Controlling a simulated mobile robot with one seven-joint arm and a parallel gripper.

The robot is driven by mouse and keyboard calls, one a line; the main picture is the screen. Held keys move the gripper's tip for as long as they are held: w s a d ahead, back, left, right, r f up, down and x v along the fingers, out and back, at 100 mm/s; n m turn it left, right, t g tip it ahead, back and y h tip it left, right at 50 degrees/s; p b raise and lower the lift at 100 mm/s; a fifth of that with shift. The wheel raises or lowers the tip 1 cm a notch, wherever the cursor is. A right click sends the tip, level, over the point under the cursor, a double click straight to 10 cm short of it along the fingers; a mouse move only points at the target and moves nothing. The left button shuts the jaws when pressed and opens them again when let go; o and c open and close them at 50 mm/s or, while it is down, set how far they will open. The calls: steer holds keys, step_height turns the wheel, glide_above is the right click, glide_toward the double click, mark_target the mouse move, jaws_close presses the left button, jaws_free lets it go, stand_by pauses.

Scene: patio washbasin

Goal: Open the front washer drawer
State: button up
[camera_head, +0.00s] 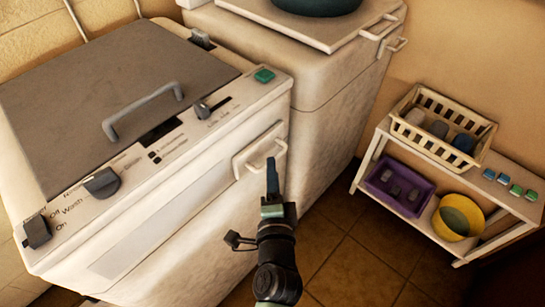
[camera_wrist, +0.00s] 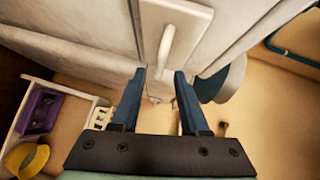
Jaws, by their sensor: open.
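The washer (camera_head: 150,190) stands at the left in the head view, with a grey lid and a white front. Its front drawer (camera_head: 241,166) is a small white panel at the right end of the front, with a white loop handle (camera_head: 262,157). The drawer looks shut. My gripper (camera_head: 272,163) is at the handle's right end in the head view. In the wrist view my gripper (camera_wrist: 159,73) is open with two blue fingers apart and nothing between them. The handle (camera_wrist: 166,50) shows just ahead of the fingertips. I cannot tell whether they touch it.
The washer's top carries a grey lid handle (camera_head: 143,110) and dark knobs (camera_head: 102,183). A second white appliance (camera_head: 318,75) stands close behind at the right. A low white shelf (camera_head: 505,196) with a cream basket (camera_head: 480,128), purple bin (camera_head: 398,186) and yellow bowl (camera_head: 445,226) is at right. Tiled floor lies between.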

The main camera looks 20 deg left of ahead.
mark_target(251, 143)
steer(key=shift+x, duration=2.35)
jaws_close()
